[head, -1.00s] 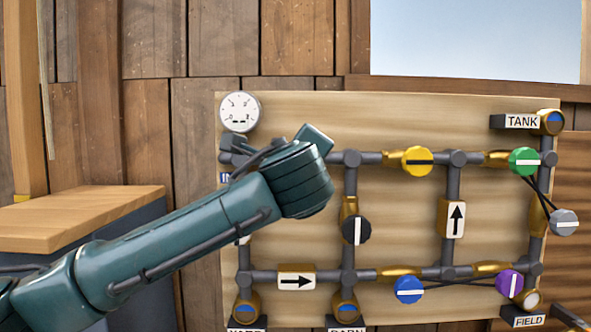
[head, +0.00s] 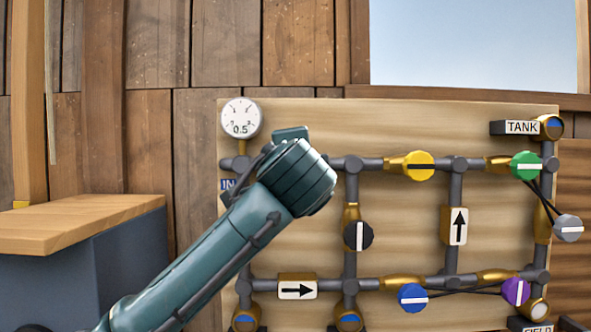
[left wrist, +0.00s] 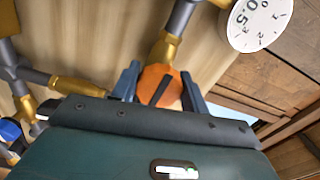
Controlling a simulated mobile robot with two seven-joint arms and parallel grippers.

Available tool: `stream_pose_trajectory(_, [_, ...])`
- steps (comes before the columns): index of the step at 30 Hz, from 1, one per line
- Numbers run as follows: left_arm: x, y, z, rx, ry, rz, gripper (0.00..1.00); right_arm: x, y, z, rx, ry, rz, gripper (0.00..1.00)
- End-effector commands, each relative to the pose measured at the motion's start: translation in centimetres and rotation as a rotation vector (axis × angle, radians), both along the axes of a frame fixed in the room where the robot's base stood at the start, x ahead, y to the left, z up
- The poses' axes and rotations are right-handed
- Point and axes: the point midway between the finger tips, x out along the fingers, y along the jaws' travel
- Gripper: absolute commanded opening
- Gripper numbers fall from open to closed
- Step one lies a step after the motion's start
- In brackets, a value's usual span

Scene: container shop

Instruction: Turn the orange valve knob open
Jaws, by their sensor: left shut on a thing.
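The orange valve knob (left wrist: 160,87) shows in the left wrist view, with a dark bar slanting across its face. My left gripper (left wrist: 158,90) has one finger on each side of it and is shut on it. A brass pipe fitting (left wrist: 165,50) runs up from behind the knob. In the head view my left wrist covers the knob and my fingers, at the left part of the pipe board (head: 400,115). My right gripper is in neither view.
A white round gauge (head: 241,118) sits above the pipes at upper left. Yellow (head: 418,165), black (head: 359,236), green (head: 526,165), grey (head: 568,228), blue (head: 412,298) and purple (head: 516,291) knobs are on the board. A wooden-topped bench (head: 80,222) stands at left.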

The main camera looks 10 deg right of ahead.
Motion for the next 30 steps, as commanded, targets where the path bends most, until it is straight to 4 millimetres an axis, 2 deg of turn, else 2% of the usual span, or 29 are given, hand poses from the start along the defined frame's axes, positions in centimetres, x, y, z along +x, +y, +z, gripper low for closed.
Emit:
stream_pose_trajectory(20, [0.0,-0.05,-0.15,-0.057,0.015,0.0,0.22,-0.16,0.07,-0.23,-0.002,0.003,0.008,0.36])
stream_pose_trajectory(21, [0.0,-0.05,-0.15,-0.057,0.016,-0.001,0.48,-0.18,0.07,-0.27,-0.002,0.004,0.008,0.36])
stream_pose_trajectory(28, [-0.01,-0.03,-0.1,-0.054,0.013,0.0,0.66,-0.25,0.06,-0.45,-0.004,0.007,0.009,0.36])
stream_pose_trajectory(30, [-0.01,-0.04,-0.07,-0.055,0.012,0.0,0.66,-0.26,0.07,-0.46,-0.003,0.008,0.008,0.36])
